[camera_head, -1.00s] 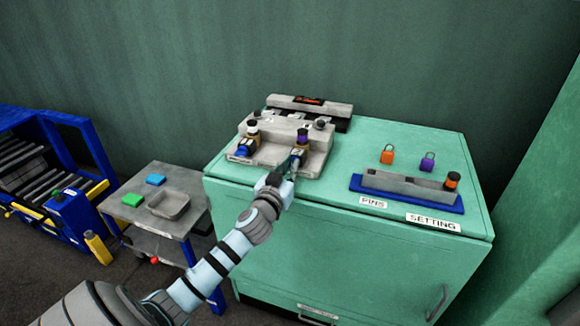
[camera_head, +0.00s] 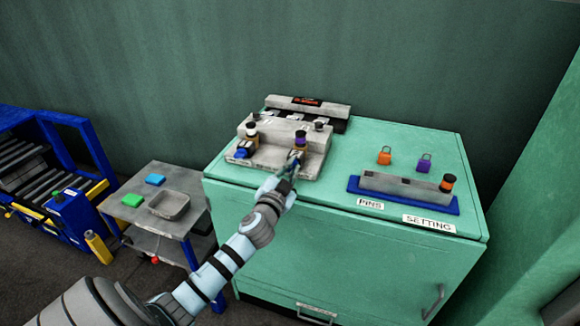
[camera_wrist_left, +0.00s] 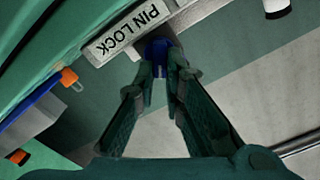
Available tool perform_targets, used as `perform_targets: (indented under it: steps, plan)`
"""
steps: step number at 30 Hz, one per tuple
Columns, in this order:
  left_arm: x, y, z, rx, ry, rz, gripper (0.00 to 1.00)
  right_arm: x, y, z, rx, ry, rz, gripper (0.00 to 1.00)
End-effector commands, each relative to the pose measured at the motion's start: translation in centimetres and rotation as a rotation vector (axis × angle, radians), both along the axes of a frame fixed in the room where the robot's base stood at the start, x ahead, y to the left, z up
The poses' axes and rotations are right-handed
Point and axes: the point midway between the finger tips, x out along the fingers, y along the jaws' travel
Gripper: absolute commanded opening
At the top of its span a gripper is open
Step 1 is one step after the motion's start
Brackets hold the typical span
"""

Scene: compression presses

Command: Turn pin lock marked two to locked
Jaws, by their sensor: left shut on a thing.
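A grey pin lock block (camera_head: 268,158) stands on the left part of the green cabinet top. A blue lock knob (camera_head: 243,150) shows at its left side. My left gripper (camera_head: 294,160) is at the block's right front, below a purple-banded pin with a dark top (camera_head: 300,138). In the left wrist view my left gripper (camera_wrist_left: 162,75) has its fingertips closed on a blue knob (camera_wrist_left: 157,50), next to a plate reading PIN LOCK (camera_wrist_left: 130,27). The number by this knob cannot be read. The fingers hide part of the knob. My right gripper is not in view.
A side table (camera_head: 165,190) stands left of the cabinet. The cabinet top between block and rack is clear.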

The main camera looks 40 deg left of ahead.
Motion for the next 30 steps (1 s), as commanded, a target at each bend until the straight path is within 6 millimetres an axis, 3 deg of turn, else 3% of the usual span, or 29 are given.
perform_targets:
  steps: [30]
  plan:
    - [0.1,-0.5,-1.0,0.838,0.297,-0.001,0.0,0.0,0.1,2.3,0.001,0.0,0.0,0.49]
